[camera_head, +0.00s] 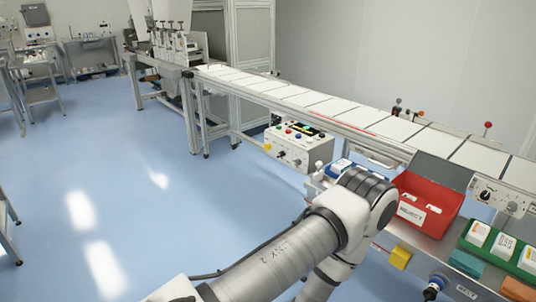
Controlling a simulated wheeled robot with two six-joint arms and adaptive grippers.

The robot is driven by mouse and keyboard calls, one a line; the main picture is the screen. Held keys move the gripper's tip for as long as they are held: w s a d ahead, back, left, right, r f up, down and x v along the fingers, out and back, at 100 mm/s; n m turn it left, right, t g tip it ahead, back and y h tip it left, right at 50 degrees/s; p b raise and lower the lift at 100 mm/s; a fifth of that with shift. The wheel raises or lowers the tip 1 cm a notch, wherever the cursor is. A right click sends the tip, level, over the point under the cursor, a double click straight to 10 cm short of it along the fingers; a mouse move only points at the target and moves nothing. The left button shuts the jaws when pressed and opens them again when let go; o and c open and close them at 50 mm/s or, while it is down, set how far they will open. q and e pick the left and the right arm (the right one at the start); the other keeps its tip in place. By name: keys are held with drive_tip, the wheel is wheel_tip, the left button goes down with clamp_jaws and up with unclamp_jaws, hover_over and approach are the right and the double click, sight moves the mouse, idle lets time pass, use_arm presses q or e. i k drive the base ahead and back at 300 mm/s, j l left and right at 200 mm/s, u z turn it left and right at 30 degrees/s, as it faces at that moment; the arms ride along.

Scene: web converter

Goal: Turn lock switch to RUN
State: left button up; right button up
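A white control box (299,145) hangs below the conveyor's near side. Its face has red and blue buttons, a small dark display and dark knobs (281,153). A second panel at the right edge of the conveyor has a black rotary knob (485,196). Labels are too small to read, so I cannot tell which control is the lock switch or its setting. One of my grey arms reaches up from the bottom, its dark-banded joint in front of the conveyor, right of the control box. No gripper fingers can be made out.
A long conveyor (345,117) carries white sheets from the machine at back left. A red REJECT bin (428,207) stands beside my arm's joint. Green trays (500,246) with white boxes sit at lower right. The blue floor (150,200) at left is clear.

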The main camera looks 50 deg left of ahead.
sight(267, 146)
drive_tip(key=u, duration=1.45)
drive_tip(key=i+j+z, duration=0.25)
drive_tip(key=i+j, duration=0.35)
